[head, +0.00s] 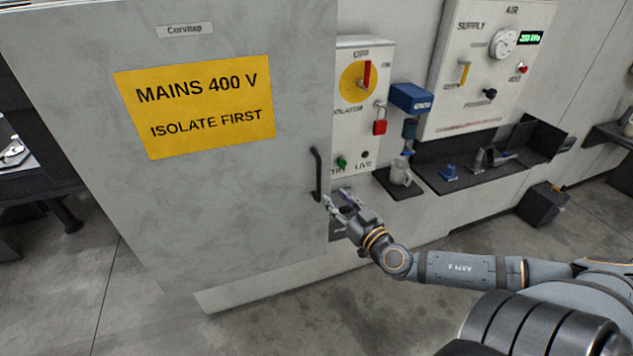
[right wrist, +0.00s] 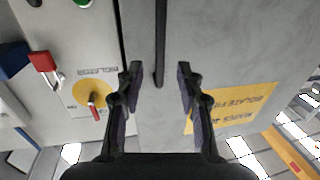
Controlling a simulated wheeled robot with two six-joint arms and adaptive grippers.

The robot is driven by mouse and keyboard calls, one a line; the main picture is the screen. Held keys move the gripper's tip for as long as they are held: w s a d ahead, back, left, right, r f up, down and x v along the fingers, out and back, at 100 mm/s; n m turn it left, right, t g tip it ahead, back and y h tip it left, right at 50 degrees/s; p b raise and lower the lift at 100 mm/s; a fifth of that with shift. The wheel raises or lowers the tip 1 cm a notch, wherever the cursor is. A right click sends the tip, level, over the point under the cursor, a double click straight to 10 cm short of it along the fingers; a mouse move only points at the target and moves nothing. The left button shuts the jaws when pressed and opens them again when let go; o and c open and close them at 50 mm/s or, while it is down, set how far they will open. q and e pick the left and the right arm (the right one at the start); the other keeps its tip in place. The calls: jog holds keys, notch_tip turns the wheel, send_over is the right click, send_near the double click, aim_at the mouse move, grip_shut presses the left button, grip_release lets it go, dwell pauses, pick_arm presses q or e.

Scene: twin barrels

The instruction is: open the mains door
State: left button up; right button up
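The mains door (head: 225,200) is a large grey panel with a yellow "MAINS 400 V, ISOLATE FIRST" label (head: 197,105). Its black upright bar handle (head: 317,173) sits near the right edge. My right gripper (head: 336,198) is open at the handle's lower end. In the right wrist view the handle (right wrist: 160,40) comes down between the two spread fingers (right wrist: 158,78), with space on both sides. A narrow dark line runs along the door's edge there; I cannot tell whether the door is ajar. My left gripper is not in view.
The isolator panel (head: 350,120) right of the door has an upright red lever (head: 367,74) on a yellow disc. A red padlock (head: 380,127) hangs at its side. The floor (head: 150,325) before the door is clear.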

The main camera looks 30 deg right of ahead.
aim_at(320, 182)
jog(key=w+b, duration=0.4)
jog(key=shift+w+f, duration=0.2)
jog(key=shift+w+d+r+p, duration=0.15)
jog(key=shift+w+p, duration=0.25)
jog(key=shift+w, duration=0.95)
jog(key=shift+w+r+p, duration=0.15)
jog(key=shift+w+p, duration=0.25)
jog(key=shift+w, duration=0.9)
grip_shut()
